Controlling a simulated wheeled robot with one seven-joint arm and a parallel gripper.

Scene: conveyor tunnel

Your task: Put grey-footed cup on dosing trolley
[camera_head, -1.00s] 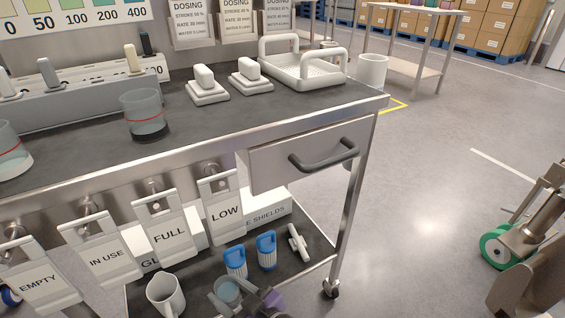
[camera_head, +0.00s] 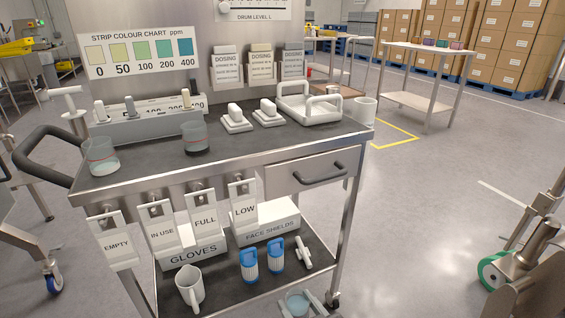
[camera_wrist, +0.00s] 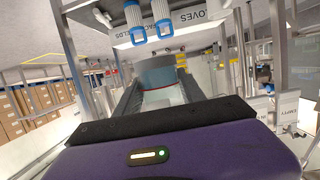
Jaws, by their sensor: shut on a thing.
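My gripper (camera_wrist: 158,92) is shut on a clear cup (camera_wrist: 160,75) with a red line, seen between its dark fingers in the wrist view. In the head view this cup (camera_head: 297,302) is at the bottom edge, low in front of the trolley's lower shelf. Its foot is not clear enough to tell its colour. The dosing trolley (camera_head: 290,150) has a dark top with a steel rim. Two similar cups stand upright on it: a white-footed cup (camera_head: 102,155) at the left corner and a dark-footed cup (camera_head: 195,138) right of it.
The top also holds a grey rack (camera_head: 140,128), two white blocks (camera_head: 268,113), a white tray (camera_head: 310,108) and a white beaker (camera_head: 364,110). Hanging tags (camera_head: 205,224) and a drawer handle (camera_head: 320,175) stick out in front. Bare top lies along the front middle.

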